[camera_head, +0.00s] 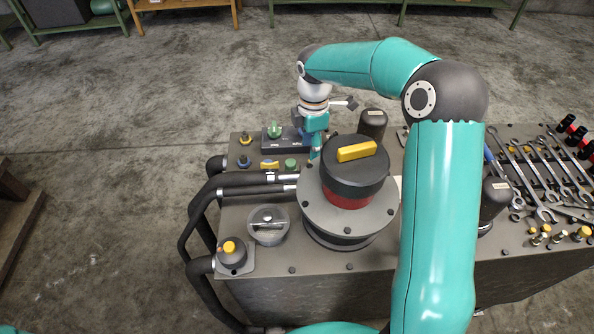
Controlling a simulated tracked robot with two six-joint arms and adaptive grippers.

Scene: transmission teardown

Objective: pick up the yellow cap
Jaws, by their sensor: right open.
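Several yellow pieces are in the camera_head view, and I cannot tell for sure which is the yellow cap. A small round yellow cap (229,246) sits on a grey mount at the front left corner of the bench. A yellow bar (356,151) lies across the top of the black and red cylinder (350,190). A small yellow piece (269,164) is at the back left. My right gripper (314,148) is open, pointing down behind and left of the cylinder, apart from the round cap. Its fingertips are small and partly hidden. My left gripper is out of view.
The bench top (310,262) carries a round flange (318,214) under the cylinder. Black hoses (190,235) run along the left edge. Wrenches (535,180) lie at the right.

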